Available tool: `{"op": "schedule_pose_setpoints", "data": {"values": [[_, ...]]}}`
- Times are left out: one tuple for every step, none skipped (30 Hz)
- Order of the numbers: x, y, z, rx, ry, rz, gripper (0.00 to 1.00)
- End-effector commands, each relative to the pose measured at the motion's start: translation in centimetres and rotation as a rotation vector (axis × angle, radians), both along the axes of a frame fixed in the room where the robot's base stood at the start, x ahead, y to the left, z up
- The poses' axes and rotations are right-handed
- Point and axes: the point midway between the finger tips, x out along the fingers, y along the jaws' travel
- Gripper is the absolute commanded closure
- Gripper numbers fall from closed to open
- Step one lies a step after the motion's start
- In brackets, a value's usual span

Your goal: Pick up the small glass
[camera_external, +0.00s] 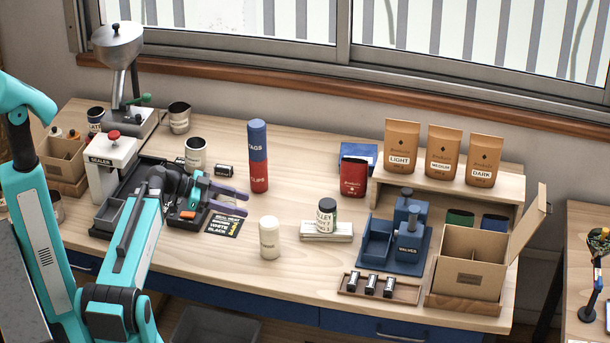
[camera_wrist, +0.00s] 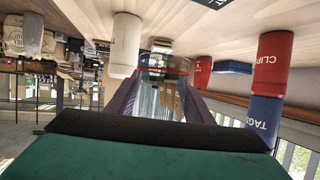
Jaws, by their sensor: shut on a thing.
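My gripper (camera_external: 236,193) is above the middle-left of the wooden bench, near the standing red and blue cylinders. In the wrist view my gripper (camera_wrist: 160,98) has its two dark purple fingers on either side of a clear, see-through small glass (camera_wrist: 163,72), and is shut on it. Window bars and the room show through the glass. In the external view I cannot make out the glass against the bench. How high it is above the bench is hard to tell.
A black card (camera_external: 225,227) lies below.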

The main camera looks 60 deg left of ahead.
Motion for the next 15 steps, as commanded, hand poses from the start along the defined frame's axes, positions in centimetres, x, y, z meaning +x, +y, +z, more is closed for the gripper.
{"op": "schedule_pose_setpoints", "data": {"values": [[0.01,-0.01,0.26,0.001,-0.002,-0.001,0.79],[-0.01,-0.01,0.37,0.000,-0.001,0.000,0.79],[-0.01,-0.03,0.51,0.000,-0.001,0.000,0.79],[-0.01,-0.03,0.59,0.000,0.000,0.000,0.79],[-0.02,-0.04,0.66,0.000,0.000,-0.001,0.79],[-0.02,-0.04,0.73,-0.001,0.001,-0.001,0.79],[-0.01,-0.04,0.78,-0.001,0.001,-0.001,0.79],[-0.02,-0.04,0.81,-0.001,0.001,-0.001,0.79],[-0.02,-0.04,0.84,-0.001,0.001,-0.001,0.79],[-0.01,-0.04,0.85,-0.001,0.001,-0.001,0.79],[-0.01,-0.04,0.85,-0.002,0.000,-0.001,0.79],[-0.02,-0.04,0.86,-0.002,0.000,-0.001,0.79],[-0.02,-0.04,0.86,-0.002,0.000,-0.001,0.79],[-0.01,-0.04,0.85,-0.002,0.000,-0.001,0.79],[-0.01,-0.03,0.85,-0.002,0.000,-0.001,0.79]]}}
